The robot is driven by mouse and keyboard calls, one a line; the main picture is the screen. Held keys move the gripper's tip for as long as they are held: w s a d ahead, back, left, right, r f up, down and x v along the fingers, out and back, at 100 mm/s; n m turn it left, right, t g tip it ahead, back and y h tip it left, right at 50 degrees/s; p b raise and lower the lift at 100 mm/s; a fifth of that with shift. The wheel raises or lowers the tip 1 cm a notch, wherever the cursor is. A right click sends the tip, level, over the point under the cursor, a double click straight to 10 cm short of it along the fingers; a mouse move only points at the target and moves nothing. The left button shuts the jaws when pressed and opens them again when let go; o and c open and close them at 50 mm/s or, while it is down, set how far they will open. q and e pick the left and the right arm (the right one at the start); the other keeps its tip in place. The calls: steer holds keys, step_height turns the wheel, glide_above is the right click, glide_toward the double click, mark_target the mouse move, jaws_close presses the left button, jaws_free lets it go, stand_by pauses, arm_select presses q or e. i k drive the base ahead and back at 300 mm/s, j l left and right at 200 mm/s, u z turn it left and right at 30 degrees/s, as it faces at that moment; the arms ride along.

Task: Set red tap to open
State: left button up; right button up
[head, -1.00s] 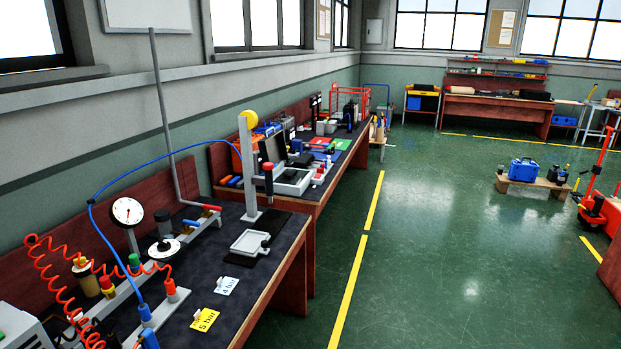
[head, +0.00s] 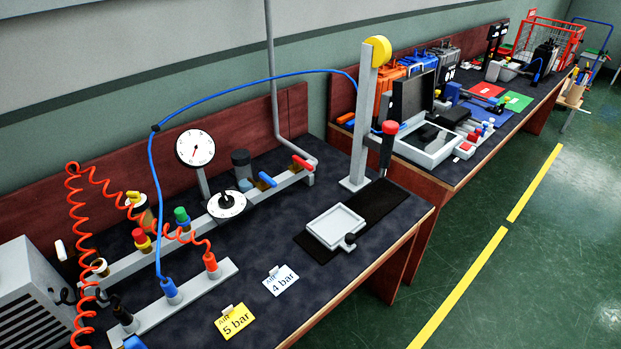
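A red tap handle (head: 302,163) sits at the right end of the grey rail (head: 125,262) on the near bench, beside the foot of a tall grey pipe (head: 272,75). The handle slants down to the right, roughly along the rail. A blue handle (head: 267,179) is just left of it on the same rail. A red-topped knob with a yellow base (head: 141,238) stands further left. Neither of my grippers is in view.
A round dial (head: 195,148) and a black-and-white knob (head: 226,203) stand along the rail. A grey post (head: 362,120) with a yellow wheel rises to the right. Coiled red hose (head: 75,215) and blue hose hang at left. Cards "4 bar" (head: 281,280) and "5 bar" (head: 235,320) lie in front.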

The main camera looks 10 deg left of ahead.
mark_target(297, 161)
steer(key=i+l+u, duration=0.7)
steer(key=k+l, duration=0.05)
